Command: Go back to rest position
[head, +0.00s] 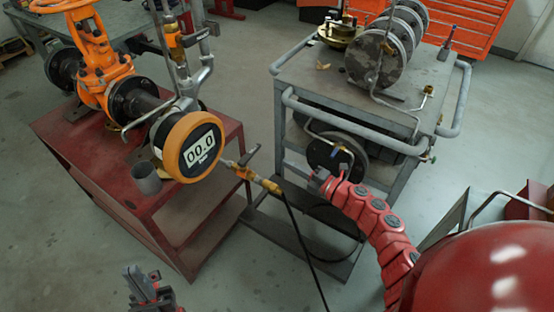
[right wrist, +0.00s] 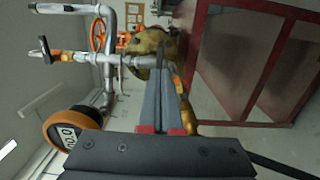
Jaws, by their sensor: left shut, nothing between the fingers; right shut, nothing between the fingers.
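My left gripper (head: 135,275) shows at the bottom of the head view, in front of the red stand and apart from it; it looks shut and empty. My right arm (head: 370,215) reaches up from the lower right. Its gripper (head: 318,180) is in front of the grey cart, to the right of the brass hose fitting (head: 270,186). In the right wrist view the right gripper (right wrist: 160,75) has its fingers together with nothing between them. A brass piece (right wrist: 150,48) shows beyond the fingertips; I cannot tell how far off it is.
The red stand (head: 85,175) carries an orange valve (head: 95,65) and a round gauge (head: 190,147) reading 00.0. A black hose (head: 303,245) hangs from the brass fitting. The grey cart (head: 305,75) holds reels. Floor is open at the lower left.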

